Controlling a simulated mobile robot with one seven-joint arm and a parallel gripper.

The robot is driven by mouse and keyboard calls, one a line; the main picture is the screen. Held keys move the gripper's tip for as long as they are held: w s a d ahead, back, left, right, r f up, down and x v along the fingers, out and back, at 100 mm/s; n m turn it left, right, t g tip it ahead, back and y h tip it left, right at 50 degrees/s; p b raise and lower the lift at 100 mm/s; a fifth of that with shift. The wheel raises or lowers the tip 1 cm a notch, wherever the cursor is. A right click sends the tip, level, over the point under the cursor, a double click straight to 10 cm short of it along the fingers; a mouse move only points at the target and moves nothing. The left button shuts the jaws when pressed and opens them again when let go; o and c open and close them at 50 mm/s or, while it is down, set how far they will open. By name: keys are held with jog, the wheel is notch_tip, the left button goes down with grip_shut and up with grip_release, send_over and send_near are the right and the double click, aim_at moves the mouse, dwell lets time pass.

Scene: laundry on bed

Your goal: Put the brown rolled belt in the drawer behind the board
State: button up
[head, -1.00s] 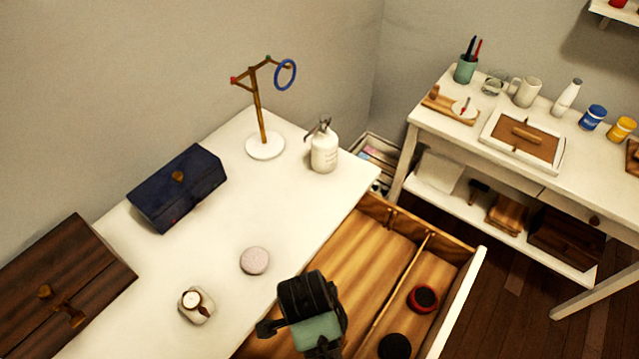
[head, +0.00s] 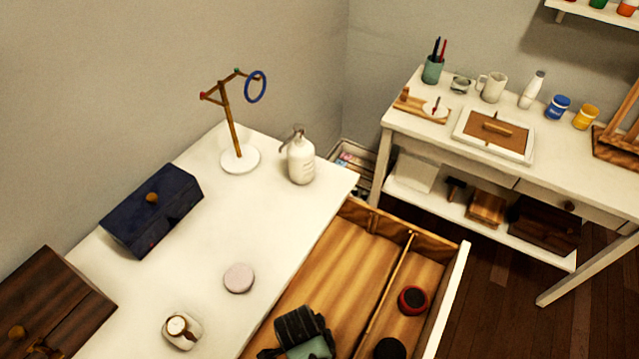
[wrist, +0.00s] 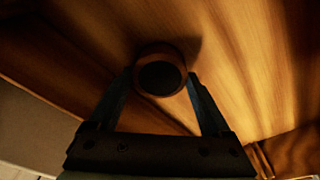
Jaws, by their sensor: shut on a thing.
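The brown rolled belt (wrist: 160,75) shows in the wrist view as a round brown roll with a dark middle. My gripper (wrist: 160,82) is shut on it, one fingertip on each side. In the head view my gripper (head: 303,345) is over the wide left compartment of the open drawer (head: 458,285), at the bottom edge of the picture; the belt is hidden there. The thin board (head: 388,287) splits the drawer lengthwise. In the wrist view wooden drawer floor lies under the belt, with a shadow beside it; I cannot tell whether it touches.
A red-and-black round thing (head: 412,300) and a black round thing (head: 389,349) lie in the narrow right compartment. The wide compartment's visible floor is bare.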

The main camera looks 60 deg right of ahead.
jog(key=o, duration=1.3)
jog(key=shift+f, duration=0.15)
jog(key=r, duration=0.4)
jog(key=a+r, duration=0.1)
jog(key=r, duration=0.3)
jog(key=w+r+p, duration=0.1)
jog(key=r, duration=0.3)
jog(key=shift+w+a+r, duration=0.1)
jog(key=shift+a+r, duration=0.05)
jog(key=shift+a, duration=0.05)
